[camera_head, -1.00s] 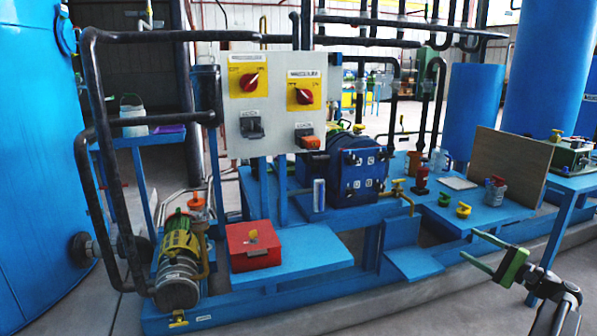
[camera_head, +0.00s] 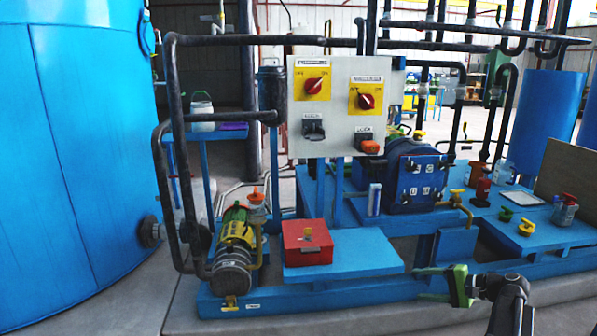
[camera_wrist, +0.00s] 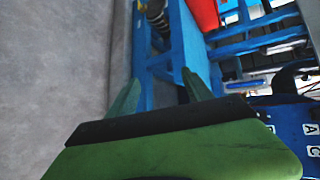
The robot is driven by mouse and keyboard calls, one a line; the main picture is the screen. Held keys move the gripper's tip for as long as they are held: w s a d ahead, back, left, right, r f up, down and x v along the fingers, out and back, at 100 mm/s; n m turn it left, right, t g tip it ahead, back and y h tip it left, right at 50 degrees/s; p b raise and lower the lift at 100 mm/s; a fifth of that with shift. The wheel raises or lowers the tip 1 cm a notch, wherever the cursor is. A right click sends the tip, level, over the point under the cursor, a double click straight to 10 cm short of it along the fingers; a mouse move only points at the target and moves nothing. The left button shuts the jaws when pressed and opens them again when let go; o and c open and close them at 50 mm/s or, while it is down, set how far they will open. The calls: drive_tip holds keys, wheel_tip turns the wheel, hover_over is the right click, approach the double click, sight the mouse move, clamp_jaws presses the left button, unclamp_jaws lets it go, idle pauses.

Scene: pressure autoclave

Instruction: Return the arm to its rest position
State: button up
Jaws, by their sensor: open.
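My gripper (camera_head: 418,284) is at the lower right of the head view, its two green fingers pointing left and spread apart with nothing between them. It is in front of the low blue skid frame, right of the red box. My dark arm (camera_head: 510,300) runs down from it to the bottom edge. In the wrist view my gripper (camera_wrist: 160,77) shows a wide green body and two separate fingers, with blue frame beams beyond them. Whether the fingers touch the frame cannot be told.
A red box (camera_head: 307,243) sits on a blue plate (camera_head: 345,255). A grey control panel (camera_head: 337,105) with red knobs stands behind. A motor pump (camera_head: 236,245) is at left, near a big blue tank (camera_head: 75,160). Grey floor (camera_head: 110,310) is clear at lower left.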

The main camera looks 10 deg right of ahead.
drive_tip(key=s+a+f+n+g+h+p, duration=0.1)
drive_tip(key=s+a+f+n+g+h, duration=0.2)
drive_tip(key=a, duration=0.9)
drive_tip(key=s+a+f+n+g+h+p, duration=0.15)
drive_tip(key=a+f+n+g, duration=0.3)
drive_tip(key=a, duration=0.65)
drive_tip(key=s+a+f+n+g+h, duration=0.1)
drive_tip(key=a+f+n+g+h, duration=0.25)
drive_tip(key=a, duration=0.85)
wheel_tip(320, 180, up, 38)
drive_tip(key=n+p, duration=0.1)
drive_tip(key=p, duration=3.7)
drive_tip(key=shift+s+d+r+t+p, duration=0.2)
drive_tip(key=shift+d+t+p, duration=0.1)
drive_tip(key=shift+t, duration=0.1)
drive_tip(key=shift+f, duration=0.1)
